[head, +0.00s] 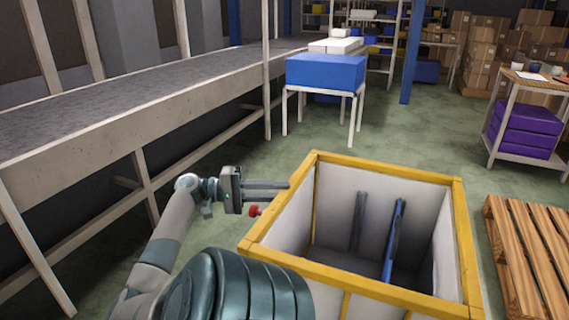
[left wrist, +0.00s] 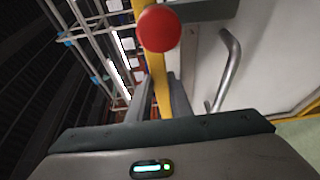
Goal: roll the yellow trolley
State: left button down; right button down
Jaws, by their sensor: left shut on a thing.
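The yellow trolley (head: 460,235) is a deep box with light grey walls and a yellow rim, standing on the floor in front of me. My left gripper (head: 286,190) is at its left side, with the fingers pointing right at the rim. The left wrist view shows the fingers (left wrist: 163,95) on either side of the trolley's yellow edge (left wrist: 158,70), shut on it. A red knob (head: 254,210) sits just below the fingers; it also shows in the left wrist view (left wrist: 158,28). A grey bar handle (left wrist: 232,60) is on the light wall there. My right gripper is out of view.
A long conveyor (head: 130,110) runs along the left. A blue box (head: 325,72) on a white stand is ahead. A wooden pallet (head: 525,250) lies close to the trolley's right, with a table holding purple bins (head: 525,132) beyond. Green floor (head: 400,135) is clear ahead of the trolley.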

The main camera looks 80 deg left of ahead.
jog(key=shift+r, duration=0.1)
pick_arm(q)
jog(key=c, duration=1.9)
grip_release()
jog(key=shift+o, duration=0.2)
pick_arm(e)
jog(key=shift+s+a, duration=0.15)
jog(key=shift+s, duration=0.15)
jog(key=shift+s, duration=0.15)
